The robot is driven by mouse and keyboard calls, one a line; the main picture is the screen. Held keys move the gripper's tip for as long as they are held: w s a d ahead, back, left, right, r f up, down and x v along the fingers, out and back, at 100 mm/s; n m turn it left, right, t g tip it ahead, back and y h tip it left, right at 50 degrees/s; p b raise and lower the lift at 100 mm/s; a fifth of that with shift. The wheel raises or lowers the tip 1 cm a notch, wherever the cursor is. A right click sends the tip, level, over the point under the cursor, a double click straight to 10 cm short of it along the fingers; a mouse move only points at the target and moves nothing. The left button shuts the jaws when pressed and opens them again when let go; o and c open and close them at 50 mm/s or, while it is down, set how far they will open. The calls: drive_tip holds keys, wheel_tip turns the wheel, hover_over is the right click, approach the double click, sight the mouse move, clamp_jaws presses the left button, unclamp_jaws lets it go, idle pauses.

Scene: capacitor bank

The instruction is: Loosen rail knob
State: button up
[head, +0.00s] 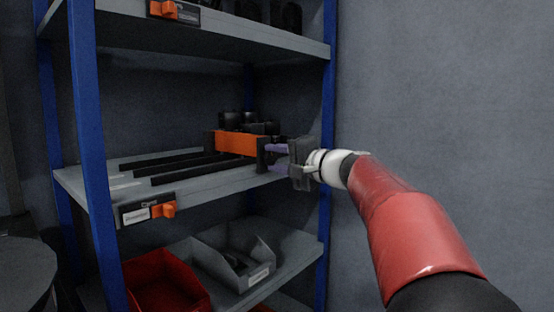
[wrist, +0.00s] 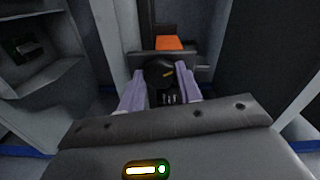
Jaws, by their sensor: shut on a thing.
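The rail knob (wrist: 157,73) is round and black with a small orange mark. In the wrist view it sits between the two purple fingertips of my gripper (wrist: 160,79), which is shut on it. In the head view my gripper (head: 270,158) reaches from the right to the end of an orange bar (head: 237,144) on the middle shelf; the knob is hard to make out there. The bar's orange top (wrist: 169,43) also shows beyond the knob in the wrist view. A dark upright plate (head: 261,153) stands at the bar's near right end.
Dark rails (head: 180,167) run along the middle shelf (head: 88,187), with black cylinders (head: 232,121) behind the bar. An orange latch (head: 163,210) sits on the shelf's front edge. Blue posts (head: 90,150) frame the rack. Red (head: 165,285) and grey (head: 235,257) bins stand below.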

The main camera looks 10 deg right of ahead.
drive_tip(key=shift+f+n, duration=0.1)
drive_tip(key=shift+n, duration=0.2)
idle(0.4)
drive_tip(key=o, duration=1)
drive_tip(key=v, duration=0.8)
drive_tip(key=shift+w, duration=0.1)
